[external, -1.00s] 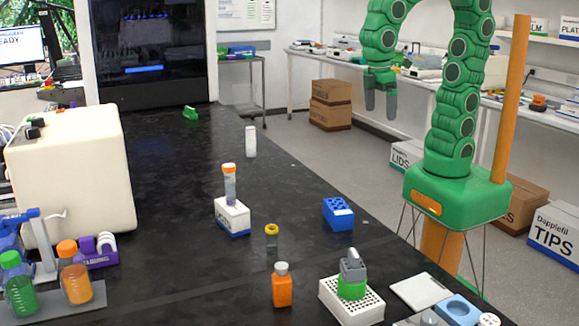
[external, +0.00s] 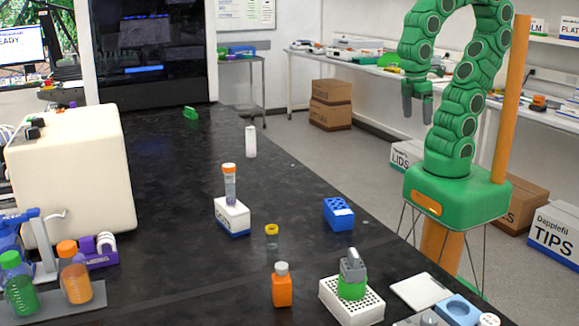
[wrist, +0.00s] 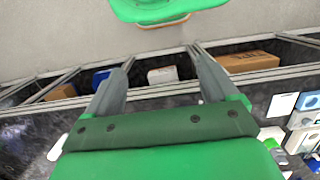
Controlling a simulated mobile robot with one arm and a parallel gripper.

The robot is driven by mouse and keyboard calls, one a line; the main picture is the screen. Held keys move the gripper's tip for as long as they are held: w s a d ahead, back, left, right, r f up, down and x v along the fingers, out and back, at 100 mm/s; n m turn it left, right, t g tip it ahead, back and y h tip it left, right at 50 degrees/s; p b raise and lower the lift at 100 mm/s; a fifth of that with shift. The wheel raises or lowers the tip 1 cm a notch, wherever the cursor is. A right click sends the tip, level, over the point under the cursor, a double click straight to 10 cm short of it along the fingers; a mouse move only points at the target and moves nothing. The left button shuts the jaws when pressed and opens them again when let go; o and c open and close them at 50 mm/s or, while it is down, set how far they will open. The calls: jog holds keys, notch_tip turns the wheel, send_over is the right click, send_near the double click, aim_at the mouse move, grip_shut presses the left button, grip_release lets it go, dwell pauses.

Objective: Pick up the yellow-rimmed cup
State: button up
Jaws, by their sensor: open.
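The yellow-rimmed cup (external: 271,236) is a small clear cup with a yellow ring on top. It stands upright on the black bench in the external view, right of and a little nearer than a white box. My gripper (external: 417,105) hangs over the floor beyond the bench's right edge, high up and far from the cup. Its two grey fingers are apart with nothing between them; they also show in the wrist view (wrist: 160,80). I cannot make out the cup in the wrist view.
An orange bottle (external: 282,286) stands just in front of the cup. A tube stands on the white box (external: 232,217). A blue rack (external: 338,213) and a white tip rack (external: 352,303) holding a green and grey object lie to the right. The bench's middle (external: 180,180) is clear.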

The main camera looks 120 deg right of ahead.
jog(key=c, duration=0.4)
jog(key=shift+c, duration=0.2)
